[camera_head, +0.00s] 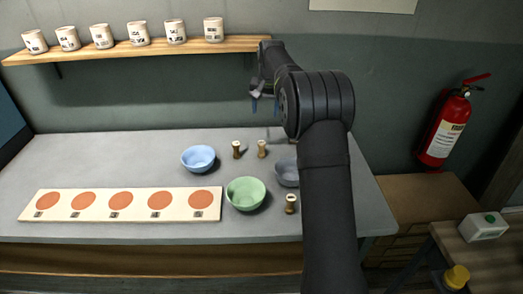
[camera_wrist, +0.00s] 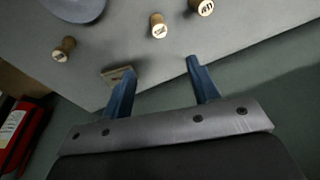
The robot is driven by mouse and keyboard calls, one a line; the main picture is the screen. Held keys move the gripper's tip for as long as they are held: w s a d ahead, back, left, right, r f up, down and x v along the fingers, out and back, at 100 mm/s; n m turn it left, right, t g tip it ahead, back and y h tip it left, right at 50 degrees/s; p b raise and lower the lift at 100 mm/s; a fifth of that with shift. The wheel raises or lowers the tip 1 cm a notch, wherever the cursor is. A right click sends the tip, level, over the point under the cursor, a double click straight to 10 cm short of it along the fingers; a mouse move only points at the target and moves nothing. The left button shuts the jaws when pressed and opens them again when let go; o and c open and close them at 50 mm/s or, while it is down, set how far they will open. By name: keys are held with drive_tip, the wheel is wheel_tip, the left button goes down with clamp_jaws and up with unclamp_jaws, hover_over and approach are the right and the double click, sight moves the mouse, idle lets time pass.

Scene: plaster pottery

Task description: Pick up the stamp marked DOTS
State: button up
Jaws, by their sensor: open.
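Three small wooden stamps stand on the grey table. The wrist view also shows three stamps, at the left (camera_wrist: 63,50), top middle (camera_wrist: 158,26) and top right (camera_wrist: 203,6). Their top marks are too small to read, so I cannot tell which is DOTS. My gripper (camera_head: 265,106) is open and empty, above the table's back edge. Its blue fingers show in the wrist view (camera_wrist: 160,68), apart from the stamps.
A blue bowl (camera_head: 198,157), a green bowl (camera_head: 245,193) and a grey-blue bowl (camera_head: 287,173) stand near the stamps. A pale board (camera_head: 50,212) with several clay discs lies front left. A small flat block (camera_wrist: 117,76) is by one finger. A shelf (camera_head: 150,49) holds several cups.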

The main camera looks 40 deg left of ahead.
sight(261, 143)
drive_tip(key=a+f+n, duration=0.1)
drive_tip(key=f, duration=0.3)
drive_tip(key=a+f+n, duration=0.1)
drive_tip(key=f, duration=0.4)
drive_tip(key=f+n, duration=0.2)
drive_tip(key=f, duration=0.3)
drive_tip(key=shift+w+a+h, duration=0.3)
drive_tip(key=shift+w+a, duration=0.1)
drive_tip(key=shift+w+a+f, duration=0.1)
drive_tip(key=shift+w+f, duration=0.05)
drive_tip(key=shift+f, duration=1.25)
drive_tip(key=shift+w+f, duration=0.1)
drive_tip(key=shift+f, duration=1.25)
drive_tip(key=c, duration=1)
